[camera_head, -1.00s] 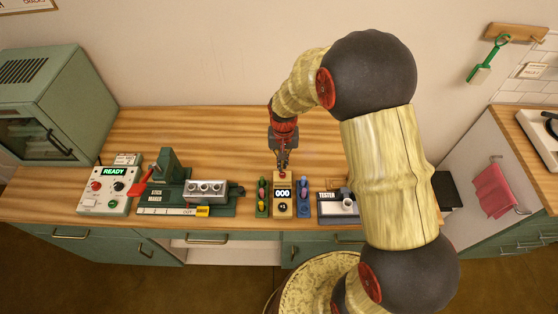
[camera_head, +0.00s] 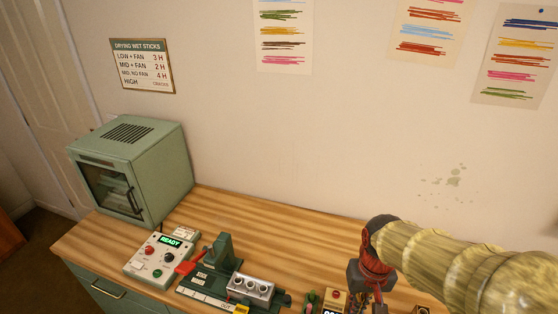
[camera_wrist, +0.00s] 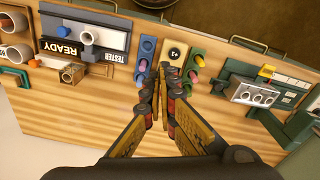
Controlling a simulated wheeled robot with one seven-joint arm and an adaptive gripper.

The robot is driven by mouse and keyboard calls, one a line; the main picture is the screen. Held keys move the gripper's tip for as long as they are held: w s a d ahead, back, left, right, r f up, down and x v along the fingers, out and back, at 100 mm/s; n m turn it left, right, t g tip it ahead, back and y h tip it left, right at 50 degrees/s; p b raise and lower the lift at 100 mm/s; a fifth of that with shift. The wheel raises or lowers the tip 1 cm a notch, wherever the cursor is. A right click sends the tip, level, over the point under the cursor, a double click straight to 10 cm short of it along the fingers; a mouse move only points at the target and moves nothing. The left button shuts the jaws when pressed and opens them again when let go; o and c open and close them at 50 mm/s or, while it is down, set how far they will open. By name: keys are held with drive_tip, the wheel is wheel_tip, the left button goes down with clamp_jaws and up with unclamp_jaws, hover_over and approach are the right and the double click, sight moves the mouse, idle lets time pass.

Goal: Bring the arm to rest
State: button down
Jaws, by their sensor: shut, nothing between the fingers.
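My arm reaches in from the right in the head view, bent over the wooden worktop. My gripper (camera_head: 366,304) points down near the small yellow counter block (camera_head: 335,298), partly cut by the bottom edge. In the wrist view my gripper (camera_wrist: 160,84) has its two fingers together and holds nothing. Its tips are just in front of the counter block (camera_wrist: 175,53), between a blue rack (camera_wrist: 146,50) and a green rack (camera_wrist: 195,68) of coloured sticks. I cannot tell whether the tips touch anything.
A green press (camera_head: 221,254) with a metal mould block (camera_head: 250,288) stands left of the racks. Further left are a control box (camera_head: 150,268) reading READY and a green drying cabinet (camera_head: 130,165). The wrist view also shows a tester (camera_wrist: 85,38). Bare worktop (camera_head: 290,238) lies behind.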

drive_tip(key=s+r+t+b, duration=0.5)
drive_tip(key=s+r, duration=0.2)
drive_tip(key=r, duration=0.1)
drive_tip(key=shift+s, duration=0.3)
drive_tip(key=shift+r, duration=0.15)
idle(1.4)
